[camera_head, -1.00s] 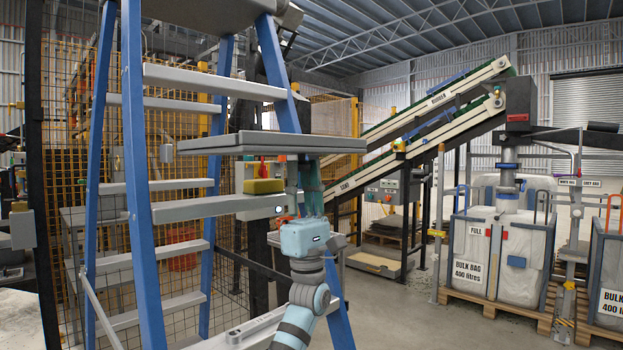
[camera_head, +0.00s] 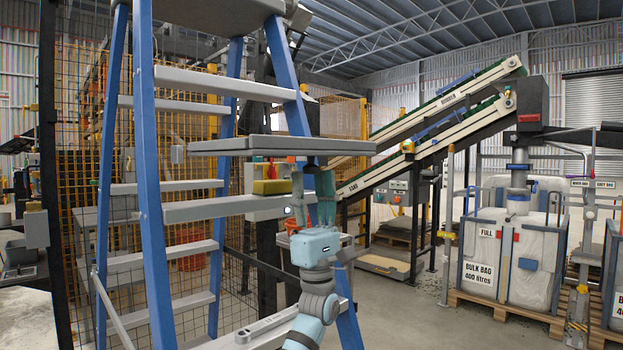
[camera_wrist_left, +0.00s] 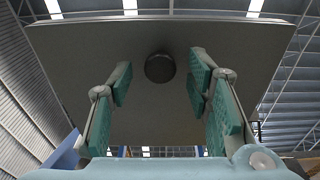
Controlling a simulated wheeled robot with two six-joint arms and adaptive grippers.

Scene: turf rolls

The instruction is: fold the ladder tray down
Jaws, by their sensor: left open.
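The ladder tray (camera_head: 270,147) is a flat grey slab standing out level from the blue stepladder (camera_head: 150,210). In the left wrist view its dark underside (camera_wrist_left: 90,60) fills most of the picture, with a round dark knob (camera_wrist_left: 160,67) near the middle. My left gripper (camera_head: 314,172) is below the tray's right part, its teal fingers pointing up. The fingers are open and empty; in the wrist view the knob appears between them, beyond the tips. I cannot tell whether the tips touch the tray. My right gripper is in neither view.
A mesh fence (camera_head: 75,180) stands behind the ladder. Conveyors (camera_head: 430,125) and bulk bags (camera_head: 512,255) stand farther right, with open floor between.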

